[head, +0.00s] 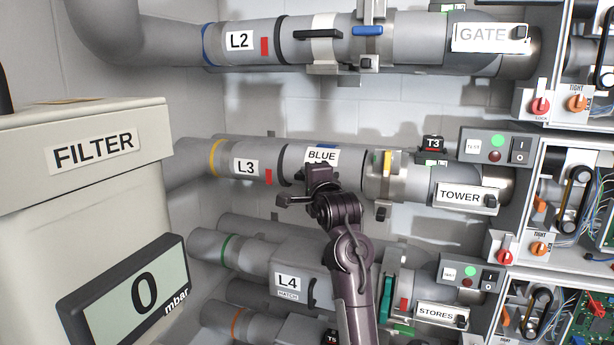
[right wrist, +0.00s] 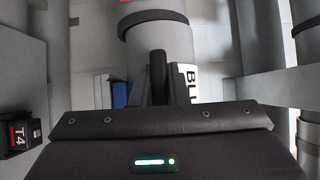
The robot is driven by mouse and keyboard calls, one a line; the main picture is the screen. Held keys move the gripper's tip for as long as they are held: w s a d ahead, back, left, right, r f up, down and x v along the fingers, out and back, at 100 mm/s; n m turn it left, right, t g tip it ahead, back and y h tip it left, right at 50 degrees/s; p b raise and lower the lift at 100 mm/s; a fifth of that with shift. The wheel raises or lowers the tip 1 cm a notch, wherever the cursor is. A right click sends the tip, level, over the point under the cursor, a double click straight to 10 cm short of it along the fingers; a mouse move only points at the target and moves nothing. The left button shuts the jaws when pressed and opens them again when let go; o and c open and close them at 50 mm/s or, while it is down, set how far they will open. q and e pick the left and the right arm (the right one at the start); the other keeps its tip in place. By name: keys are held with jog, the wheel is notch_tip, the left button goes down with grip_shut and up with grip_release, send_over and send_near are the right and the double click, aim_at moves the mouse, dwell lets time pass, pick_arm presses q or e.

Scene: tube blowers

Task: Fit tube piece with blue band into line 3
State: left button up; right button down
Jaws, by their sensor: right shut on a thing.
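My left gripper is not in view.
Line 2 (head: 240,41) runs above and line 4 (head: 288,282) below, close to my right arm. The FILTER box (head: 92,149) fills the left. Control boxes with switches (head: 497,145) stand at the right. The TOWER pipe (head: 460,195) continues line 3. A T4 tag (right wrist: 18,134) shows in the wrist view.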

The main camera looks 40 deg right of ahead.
jog(key=shift+f, duration=0.45)
dwell(0.6)
jog(key=c, duration=1.3)
grip_release()
jog(key=shift+s, duration=0.1)
jog(key=shift+c, duration=0.2)
jog(key=shift+f, duration=0.15)
jog(key=shift+b+v, duration=1.7)
jog(key=shift+v, duration=2.2)
